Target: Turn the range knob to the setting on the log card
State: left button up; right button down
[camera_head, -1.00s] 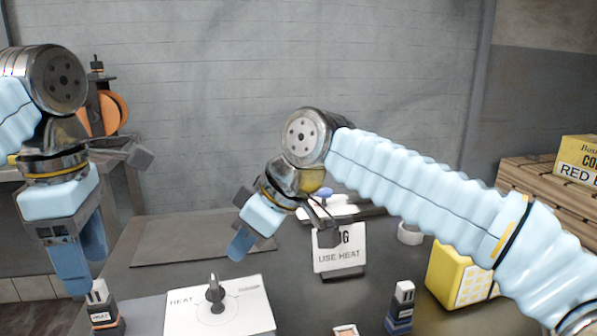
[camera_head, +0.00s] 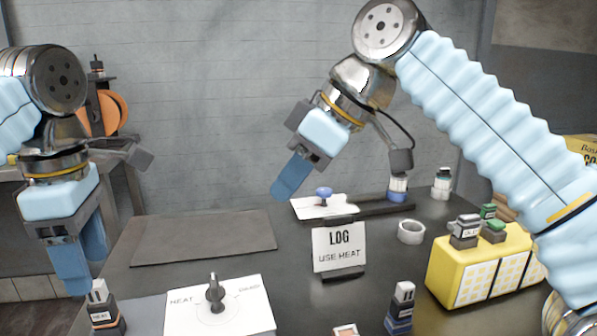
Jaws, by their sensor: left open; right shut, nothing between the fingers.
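The range knob (camera_head: 215,293) is a dark grey knob standing on a white panel (camera_head: 245,316) at the front of the table. The panel reads HEAT on the left and has a second, small label on the right. The log card (camera_head: 339,249) stands upright behind it and reads LOG, USE HEAT. My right gripper (camera_head: 292,177) is shut and empty, raised above the table behind and left of the card, apart from the knob. My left gripper (camera_head: 82,265) is open and empty at the left, beyond the table's left side, away from the knob.
A dark block labelled HEAT (camera_head: 103,312) stands left of the panel, and a blue-based block (camera_head: 400,308) stands to its right. A yellow box (camera_head: 470,270) with small items on top is at the right. A tape roll (camera_head: 411,232) and a flat grey mat (camera_head: 205,240) lie farther back.

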aim_at(215, 294)
jog(key=k, duration=1.5)
